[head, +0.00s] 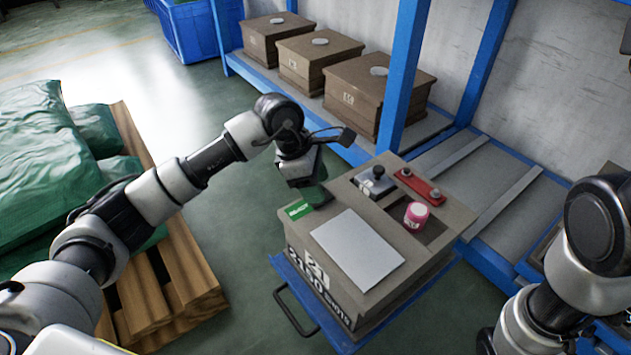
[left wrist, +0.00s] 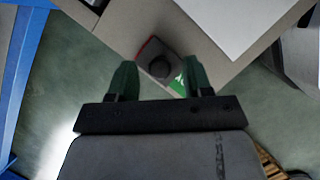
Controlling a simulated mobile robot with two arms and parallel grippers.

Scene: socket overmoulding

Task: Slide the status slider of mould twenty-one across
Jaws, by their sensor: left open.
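The brown box-shaped mould (head: 398,285) stands on a blue cart, with large white lettering on its front that I cannot read fully. A green label (head: 298,210) shows at its top left edge, beside my left gripper (head: 312,192). The left wrist view shows the status slider as a small plate with red and green areas and a round dark knob (left wrist: 161,66). My left gripper is open, with its two green fingers (left wrist: 158,80) on either side of the knob; I cannot tell whether they touch it. My right gripper is not visible.
On the mould lie a white sheet (head: 357,248), a pink-red jar (head: 416,214), a red bar (head: 419,186) and a grey metal fitting (head: 375,183). The blue rack's post (head: 402,75) rises behind. Similar boxes (head: 373,92) stand on the rack. A pallet (head: 150,280) with green sacks is at left.

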